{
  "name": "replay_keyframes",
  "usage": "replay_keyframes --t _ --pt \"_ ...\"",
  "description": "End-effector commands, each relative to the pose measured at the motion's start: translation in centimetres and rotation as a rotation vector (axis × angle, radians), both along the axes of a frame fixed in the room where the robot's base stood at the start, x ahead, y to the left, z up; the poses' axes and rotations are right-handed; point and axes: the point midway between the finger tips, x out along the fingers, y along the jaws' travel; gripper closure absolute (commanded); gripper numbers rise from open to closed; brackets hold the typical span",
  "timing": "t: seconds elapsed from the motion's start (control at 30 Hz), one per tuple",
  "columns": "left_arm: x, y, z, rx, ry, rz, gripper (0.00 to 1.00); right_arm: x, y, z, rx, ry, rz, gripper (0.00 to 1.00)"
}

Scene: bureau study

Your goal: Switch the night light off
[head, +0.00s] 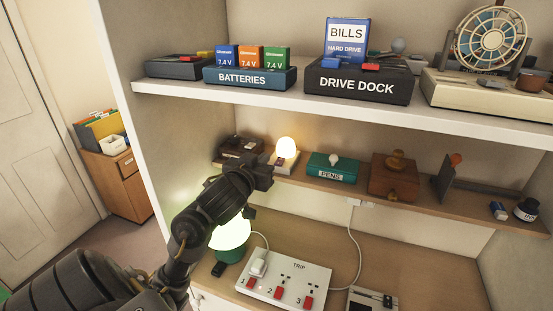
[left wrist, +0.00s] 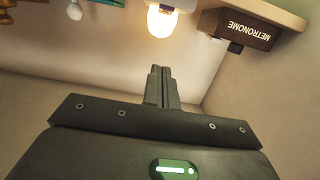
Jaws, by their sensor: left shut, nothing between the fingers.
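Two lamps glow, and neither is labelled as the night light. A small lit lamp (head: 286,148) with a round bulb on a pale base stands on the middle shelf. It also shows, upside down, in the left wrist view (left wrist: 161,22). A green-based lit lamp (head: 230,232) is on the desk, partly hidden behind my left arm. My left gripper (head: 267,172) is raised just in front of the middle shelf, near the small lamp. Its fingers (left wrist: 160,72) are shut and empty, apart from the lamp in the wrist view. My right gripper is not in view.
A power strip (head: 310,272) with red numbered switches and a white plug (head: 258,263) lies on the desk. A metronome (left wrist: 243,29) is beside the small lamp. A green pens box (head: 333,167) and a brown box (head: 393,180) share the shelf. The upper shelf edge (head: 340,108) overhangs.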

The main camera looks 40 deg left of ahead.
Motion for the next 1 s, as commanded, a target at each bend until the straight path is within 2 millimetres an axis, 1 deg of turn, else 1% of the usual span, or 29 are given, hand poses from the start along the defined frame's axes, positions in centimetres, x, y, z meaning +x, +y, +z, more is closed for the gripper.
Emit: replay_keyframes --t 0.27,0.53,0.7,0.87,0.93,1.0 --pt "0.6 0.1 -0.2 0.003 0.001 -0.004 1.0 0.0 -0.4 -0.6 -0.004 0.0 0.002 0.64" --pt "2.6 1.0 -0.8 0.008 0.004 0.002 1.0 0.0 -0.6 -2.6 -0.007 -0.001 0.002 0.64" --pt "6.4 2.2 -1.4 -0.001 0.002 0.001 1.0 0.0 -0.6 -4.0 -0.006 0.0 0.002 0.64" --pt "9.4 3.3 -1.7 0.0 0.002 0.002 1.0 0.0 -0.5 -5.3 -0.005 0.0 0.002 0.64" --pt "9.6 3.3 -3.2 0.002 0.006 -0.001 1.0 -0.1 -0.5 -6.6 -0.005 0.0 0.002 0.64" --pt "9.6 3.4 -3.9 0.002 0.004 0.0 1.0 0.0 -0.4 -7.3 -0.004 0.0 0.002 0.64"
